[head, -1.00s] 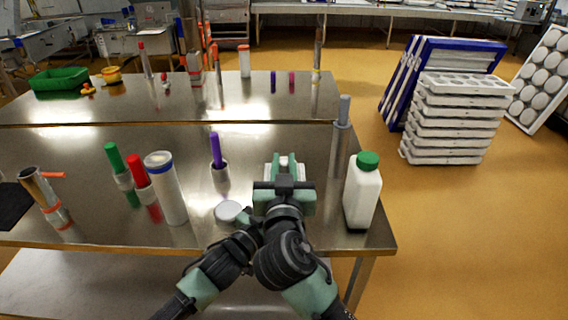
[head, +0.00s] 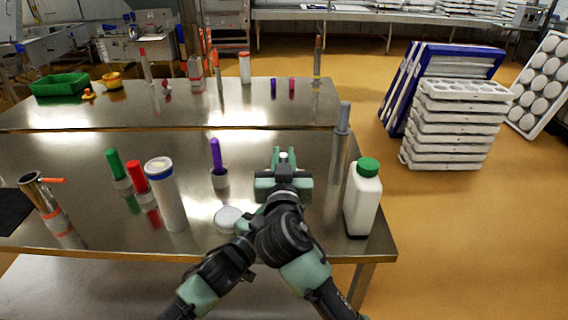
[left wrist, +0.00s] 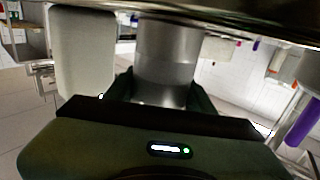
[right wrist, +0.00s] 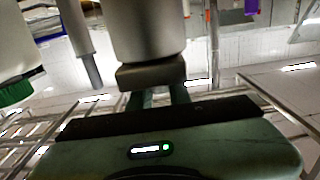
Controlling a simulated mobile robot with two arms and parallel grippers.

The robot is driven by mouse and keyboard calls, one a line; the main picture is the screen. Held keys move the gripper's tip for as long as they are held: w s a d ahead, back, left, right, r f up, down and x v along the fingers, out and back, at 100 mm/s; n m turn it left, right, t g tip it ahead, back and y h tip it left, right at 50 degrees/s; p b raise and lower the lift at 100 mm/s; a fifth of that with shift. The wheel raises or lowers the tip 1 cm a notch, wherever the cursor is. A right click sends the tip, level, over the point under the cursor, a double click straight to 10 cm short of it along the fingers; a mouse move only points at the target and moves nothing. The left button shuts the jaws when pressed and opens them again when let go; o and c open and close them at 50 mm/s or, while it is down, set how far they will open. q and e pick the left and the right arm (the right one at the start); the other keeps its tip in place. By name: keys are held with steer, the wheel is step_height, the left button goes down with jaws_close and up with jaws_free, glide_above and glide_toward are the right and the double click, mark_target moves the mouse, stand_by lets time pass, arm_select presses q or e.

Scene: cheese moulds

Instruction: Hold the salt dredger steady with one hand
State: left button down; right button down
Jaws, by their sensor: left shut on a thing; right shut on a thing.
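In the head view the salt dredger's pale round top (head: 228,218) shows beside my left gripper (head: 243,226), which is mostly hidden by the arms. In the left wrist view a metal cylinder, apparently the dredger's body (left wrist: 168,60), stands upright between the closed fingers, against the table. My right gripper (head: 284,162) is over the table, right of the dredger. It is shut on a grey block at the end of a grey cylinder (right wrist: 148,30), seen in the right wrist view. In the head view that cylinder is mostly hidden by the gripper.
A white bottle with green cap (head: 362,200) and a grey upright tube (head: 340,145) stand right of my right gripper. A white cylinder (head: 166,195), a purple marker in a holder (head: 218,165), and red and green markers stand left. The table's front edge is close.

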steer(key=shift+d, duration=0.2)
steer(key=c, duration=1.3)
jaws_free()
steer(key=shift+a, duration=0.1)
steer(key=s, duration=1.2)
